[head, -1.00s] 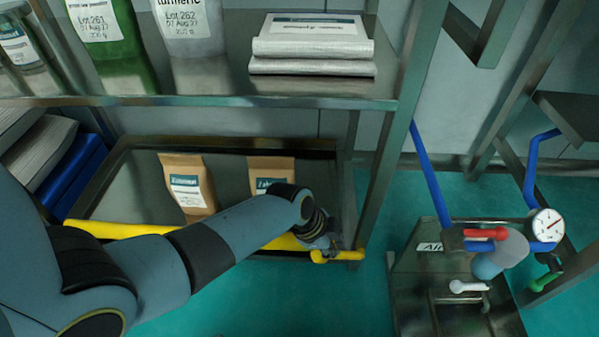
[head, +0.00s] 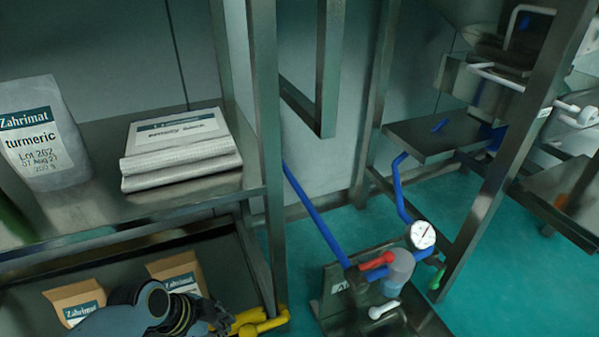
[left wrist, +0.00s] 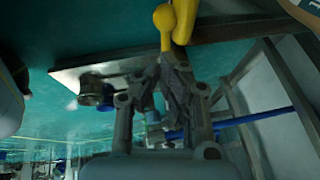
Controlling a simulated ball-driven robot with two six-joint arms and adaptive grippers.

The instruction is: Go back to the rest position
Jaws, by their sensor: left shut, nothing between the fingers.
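My left gripper (head: 218,318) is low in the head view, beside the end of the yellow bar (head: 262,325) at the lower shelf's front corner. In the left wrist view my left gripper (left wrist: 174,62) has its fingers together, with nothing between them. The yellow bar (left wrist: 180,20) shows just beyond the fingertips there; whether they touch is unclear. My left arm covers part of the lower shelf. My right gripper is in neither view.
Paper pouches (head: 75,300) stand in the lower shelf tray. A post (head: 265,130) and the air unit with a gauge (head: 422,235) stand to the right.

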